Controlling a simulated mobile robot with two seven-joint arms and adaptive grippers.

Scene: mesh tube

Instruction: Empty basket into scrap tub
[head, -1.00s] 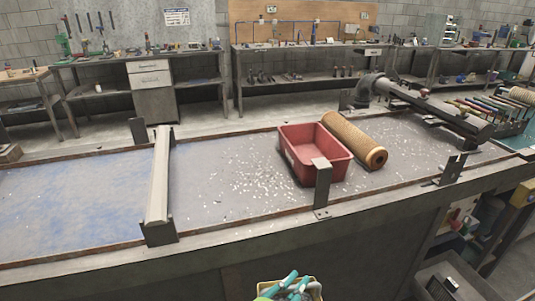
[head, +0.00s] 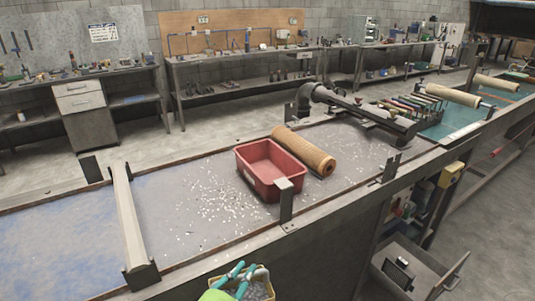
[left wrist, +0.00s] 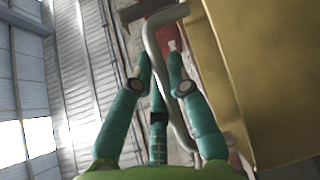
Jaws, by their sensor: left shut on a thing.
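My left gripper (head: 238,273), with teal fingers, is at the bottom of the head view. It is shut on the yellow basket (head: 263,269), which holds greyish bits. Much of the basket is cut off by the picture's lower edge. In the left wrist view the fingers (left wrist: 163,75) are around a grey bent handle (left wrist: 153,42), beside the basket's yellow wall (left wrist: 270,80). The red tub (head: 262,183) stands on the bench beyond the basket, up and right in the picture. Its visible inside looks empty. My right gripper is not in view.
A tan mesh tube (head: 303,150) lies just right of the tub. An upright bracket (head: 286,203) stands at the bench's front edge before the tub. A grey crossbar (head: 133,220) spans the bench at left. Pale flakes litter the bench surface between.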

